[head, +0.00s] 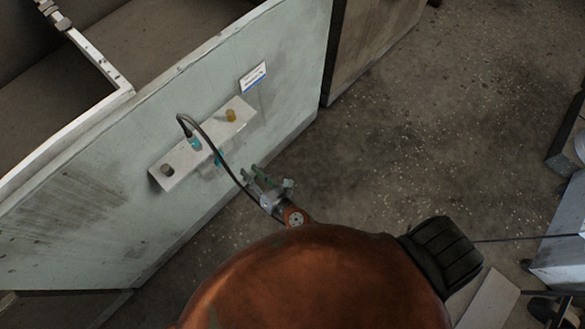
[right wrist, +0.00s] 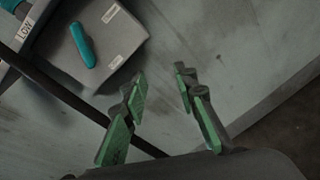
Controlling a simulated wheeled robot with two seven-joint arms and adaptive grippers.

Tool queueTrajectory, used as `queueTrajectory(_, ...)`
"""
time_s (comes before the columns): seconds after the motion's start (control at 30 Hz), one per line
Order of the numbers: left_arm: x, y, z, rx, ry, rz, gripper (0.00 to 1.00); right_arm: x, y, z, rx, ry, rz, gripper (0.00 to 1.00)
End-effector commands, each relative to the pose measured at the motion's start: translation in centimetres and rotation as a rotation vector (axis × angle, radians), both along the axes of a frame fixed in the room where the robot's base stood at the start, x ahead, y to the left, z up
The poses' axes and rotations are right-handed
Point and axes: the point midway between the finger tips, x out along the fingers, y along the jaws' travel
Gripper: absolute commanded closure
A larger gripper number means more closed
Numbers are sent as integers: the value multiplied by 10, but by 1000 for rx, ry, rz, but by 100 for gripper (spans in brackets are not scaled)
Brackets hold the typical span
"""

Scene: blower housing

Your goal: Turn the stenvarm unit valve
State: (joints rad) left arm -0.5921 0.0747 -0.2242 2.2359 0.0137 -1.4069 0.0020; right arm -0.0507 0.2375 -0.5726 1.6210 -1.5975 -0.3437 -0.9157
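A pale control box (head: 178,166) is mounted on the light grey-green housing panel (head: 110,215) in the head view. A teal lever handle (right wrist: 82,45) sits on a grey box face between white labels in the right wrist view; it looks like the valve handle. A small teal part (head: 218,160) shows at the box's lower edge in the head view. My right gripper (head: 266,180) is right of and below the box, apart from it. Its green-padded fingers (right wrist: 160,95) are open with nothing between them. My left gripper is not in view.
A dark cable (head: 215,147) arcs from the box's top towards my right gripper and crosses behind a finger in the wrist view. A yellow knob (head: 231,115) and a dark knob (head: 167,170) sit on the box. Speckled floor (head: 430,120) is open to the right.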

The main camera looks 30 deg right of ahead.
Motion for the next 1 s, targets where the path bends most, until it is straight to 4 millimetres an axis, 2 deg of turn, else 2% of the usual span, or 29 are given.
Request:
queueTrajectory(0.47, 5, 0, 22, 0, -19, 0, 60, -14, -52, -72, 225, 241, -162, 73)
queueTrajectory(1.0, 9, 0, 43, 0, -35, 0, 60, -52, -108, -147, 471, 463, -381, 73)
